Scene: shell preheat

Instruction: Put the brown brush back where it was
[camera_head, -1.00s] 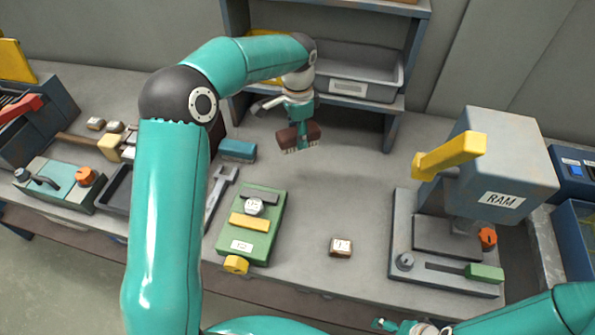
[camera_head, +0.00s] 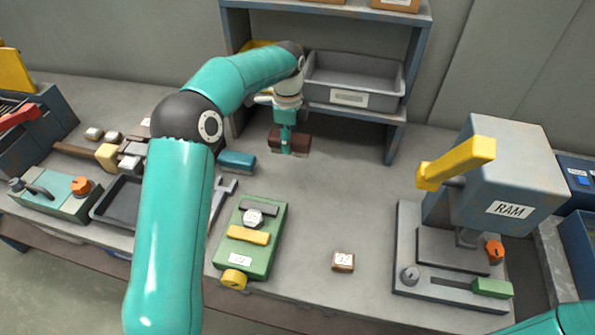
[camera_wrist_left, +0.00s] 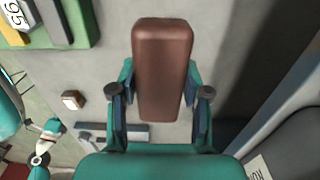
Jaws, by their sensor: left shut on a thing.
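My left gripper (camera_head: 286,137) is shut on the brown brush (camera_head: 302,144), in front of the shelf at the back of the bench. In the left wrist view the brown brush (camera_wrist_left: 163,62) lies between the fingers of the left gripper (camera_wrist_left: 160,95), its long smooth brown back toward the camera. I cannot tell whether the bristles touch the bench. A blue brush (camera_head: 237,161) lies on the bench to the left. My right gripper (camera_wrist_left: 48,135) seems to show at the left edge of the wrist view, its jaws unclear; it is out of the head view.
The shelf (camera_head: 397,135) holds a grey bin (camera_head: 349,98) behind the gripper. A green fixture (camera_head: 262,214), a wrench (camera_head: 219,196) and a small block (camera_head: 343,261) lie nearer the front. The RAM press (camera_head: 507,185) stands right. Bare bench lies between brush and press.

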